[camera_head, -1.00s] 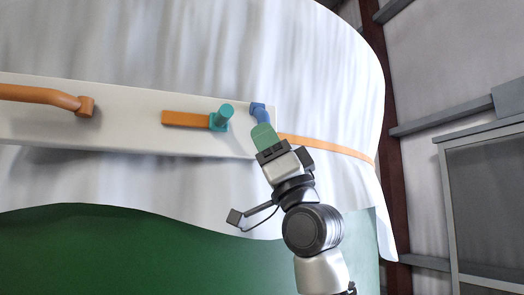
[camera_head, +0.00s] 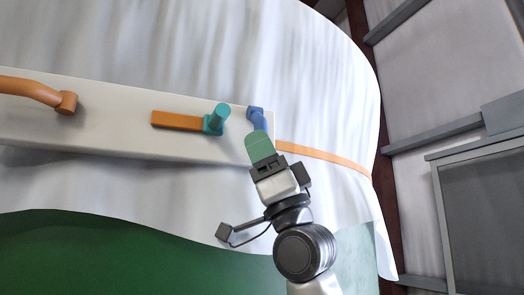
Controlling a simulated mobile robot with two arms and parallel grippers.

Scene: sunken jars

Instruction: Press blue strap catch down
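The blue strap catch (camera_head: 258,117) is a short blue lever at the right end of a white board. My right gripper (camera_head: 261,148) is just below it, with its green fingers pointing up at the catch's lower end. The fingers overlap that end in the picture; I cannot tell whether they touch it. They look close together, with no gap visible between them and nothing seen held. My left gripper is not in view.
The white board (camera_head: 110,133) crosses a white draped cover (camera_head: 170,50). A teal knob (camera_head: 217,118) on an orange bar (camera_head: 180,121) is left of the catch. An orange handle (camera_head: 40,92) is farther left. An orange strap (camera_head: 330,159) runs right. A dark green surface (camera_head: 90,255) lies below.

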